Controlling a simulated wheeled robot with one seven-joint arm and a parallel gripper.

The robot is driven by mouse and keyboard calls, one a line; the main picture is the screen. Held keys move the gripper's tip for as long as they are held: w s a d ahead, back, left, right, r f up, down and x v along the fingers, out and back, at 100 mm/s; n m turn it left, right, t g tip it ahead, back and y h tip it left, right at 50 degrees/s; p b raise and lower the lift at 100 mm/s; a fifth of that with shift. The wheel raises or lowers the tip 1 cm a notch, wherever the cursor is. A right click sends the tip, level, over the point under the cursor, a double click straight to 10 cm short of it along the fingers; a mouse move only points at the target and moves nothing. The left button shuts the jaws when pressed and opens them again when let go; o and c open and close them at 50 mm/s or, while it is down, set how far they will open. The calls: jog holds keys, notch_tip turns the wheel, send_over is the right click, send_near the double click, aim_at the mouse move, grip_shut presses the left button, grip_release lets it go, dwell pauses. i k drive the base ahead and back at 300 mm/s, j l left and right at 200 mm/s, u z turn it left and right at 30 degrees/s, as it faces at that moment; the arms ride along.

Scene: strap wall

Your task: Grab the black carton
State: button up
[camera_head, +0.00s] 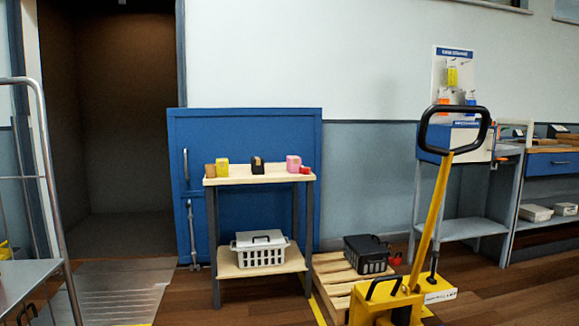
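A small black carton (258,166) with a pale patch stands on the top shelf of a wooden cart (235,181), near its middle. A yellow item (222,168) and a brown item (210,171) stand to its left. A pink item (293,163) and a small red item (305,170) stand to its right. Nothing touches the black carton that I can make out. My gripper is not in view.
A white basket (260,250) sits on the cart's lower shelf. A black crate (367,256) rests on a wooden pallet (335,275) at right, behind a yellow pallet jack (437,215). A metal trolley (28,272) stands at left. A blue cabinet (245,130) is behind the cart.

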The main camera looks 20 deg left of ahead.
aim_at(258, 163)
jog(key=i+l+z, duration=0.15)
jog(key=i, duration=1.15)
